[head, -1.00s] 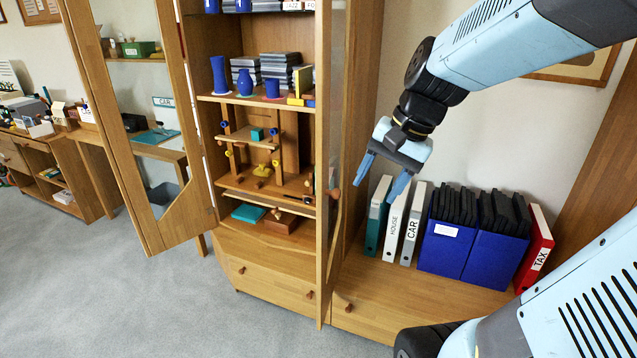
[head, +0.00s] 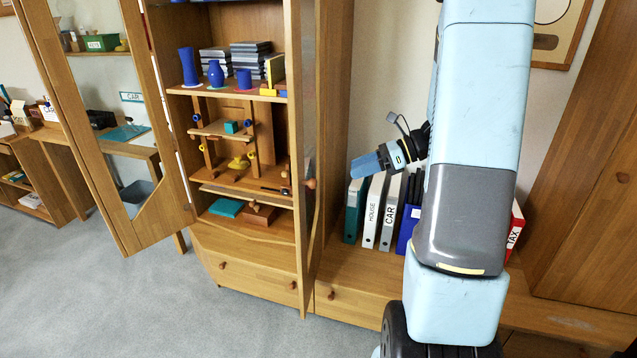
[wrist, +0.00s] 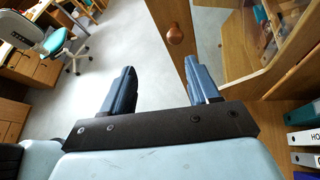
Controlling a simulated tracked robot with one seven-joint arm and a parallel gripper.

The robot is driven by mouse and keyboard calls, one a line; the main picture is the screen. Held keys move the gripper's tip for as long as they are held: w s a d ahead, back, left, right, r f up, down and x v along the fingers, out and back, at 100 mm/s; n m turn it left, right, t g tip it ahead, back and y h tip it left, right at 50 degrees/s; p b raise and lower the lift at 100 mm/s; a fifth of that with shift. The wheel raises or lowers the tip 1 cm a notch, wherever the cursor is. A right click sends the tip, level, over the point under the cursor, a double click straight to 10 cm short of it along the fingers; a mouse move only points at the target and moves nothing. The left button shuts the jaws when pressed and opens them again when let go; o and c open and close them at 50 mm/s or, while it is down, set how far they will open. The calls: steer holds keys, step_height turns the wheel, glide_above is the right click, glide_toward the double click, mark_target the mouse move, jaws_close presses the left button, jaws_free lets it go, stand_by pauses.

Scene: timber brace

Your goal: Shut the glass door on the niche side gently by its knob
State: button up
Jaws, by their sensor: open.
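The niche-side glass door (head: 309,120) stands open, nearly edge-on in the head view, between the cabinet's shelves and the binder niche. Its round brown knob (head: 311,184) is on the door's wooden frame. In the wrist view the knob (wrist: 175,34) shows ahead of my fingers, near the top, nearer the right finger's line. My gripper (head: 358,164) is right of the door in the head view, its fingers pointing left towards it. In the wrist view my gripper (wrist: 160,80) is open and empty. A gap shows between fingers and knob.
The other glass door (head: 155,205) stands open on the left. Shelves hold blue vases (head: 188,66) and a wooden toy. Binders (head: 372,210) stand in the niche beneath my gripper, partly hidden by my arm. The grey carpet (head: 150,300) in front is clear.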

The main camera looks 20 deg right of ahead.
steer(key=w+a+f+m, duration=0.1)
steer(key=w+a+f, duration=0.2)
steer(key=a, duration=0.2)
steer(key=w+a+f+t, duration=0.1)
steer(key=w+a+f, duration=0.2)
steer(key=a, duration=0.1)
steer(key=shift+w+a+f+m, duration=0.2)
steer(key=shift+a+f+m, duration=0.05)
steer(key=shift+a+m, duration=0.15)
jaws_close()
stand_by(0.7)
